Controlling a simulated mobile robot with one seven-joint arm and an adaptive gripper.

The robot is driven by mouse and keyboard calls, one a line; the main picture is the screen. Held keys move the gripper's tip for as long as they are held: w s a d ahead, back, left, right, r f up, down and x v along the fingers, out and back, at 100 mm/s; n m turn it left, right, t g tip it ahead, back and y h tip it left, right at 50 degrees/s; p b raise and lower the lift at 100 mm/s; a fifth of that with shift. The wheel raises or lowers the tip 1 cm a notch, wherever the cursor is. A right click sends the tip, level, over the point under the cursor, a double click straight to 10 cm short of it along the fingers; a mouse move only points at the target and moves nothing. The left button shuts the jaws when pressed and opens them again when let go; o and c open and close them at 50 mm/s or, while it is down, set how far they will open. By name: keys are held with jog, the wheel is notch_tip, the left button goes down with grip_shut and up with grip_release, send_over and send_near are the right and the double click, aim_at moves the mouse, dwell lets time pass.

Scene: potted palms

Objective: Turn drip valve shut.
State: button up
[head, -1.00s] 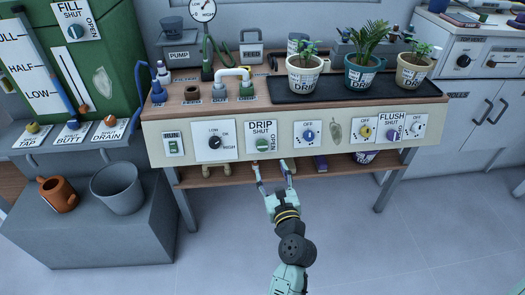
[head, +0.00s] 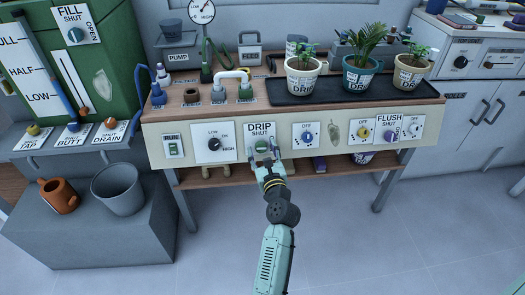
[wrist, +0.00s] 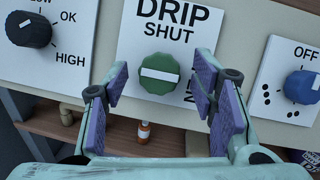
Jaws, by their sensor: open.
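The drip valve is a green scalloped knob (wrist: 158,84) on a white plate lettered DRIP and SHUT above it. Its white bar lies nearly level, across the knob, not pointing up at SHUT. Lettering at the plate's right is mostly hidden by my right finger. In the head view the knob (head: 262,145) sits on the bench's front panel, just above my fingertips. My gripper (wrist: 160,97) is open, with purple finger pads on either side of and below the knob. Both pads appear apart from it. It also shows in the head view (head: 266,161).
A black dial (wrist: 28,30) is left of the drip plate and a blue knob (wrist: 302,87) is to its right. A flush knob (head: 390,135) sits further right. Potted plants stand on a black tray (head: 275,95) above. A small orange bottle (wrist: 144,131) stands on the lower shelf.

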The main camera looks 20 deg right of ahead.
jog(key=shift+c, duration=0.4)
jog(key=c, duration=1.1)
jog(key=shift+o, duration=0.2)
jog(key=shift+n, duration=0.4)
jog(key=n+y, duration=0.2)
jog(key=n, duration=0.2)
jog(key=shift+d+r+n, duration=0.1)
jog(key=shift+n, duration=0.2)
jog(key=n+p, duration=0.1)
jog(key=n, duration=0.1)
jog(key=n+g+y, duration=0.1)
jog(key=n, duration=0.2)
jog(key=shift+d+r+y+p, duration=0.1)
jog(key=shift+r+y+p, duration=0.1)
jog(key=shift+y+p, duration=0.15)
jog(key=n+g+p, duration=0.1)
jog(key=n, duration=0.1)
jog(key=n+g+p, duration=0.1)
jog(key=n, duration=0.1)
jog(key=shift+r+n+y, duration=0.1)
jog(key=shift+n+y, duration=0.25)
jog(key=shift+n, duration=0.05)
jog(key=shift+n+g+p, duration=0.8)
jog(key=shift+n+p, duration=0.5)
jog(key=shift+n, duration=0.8)
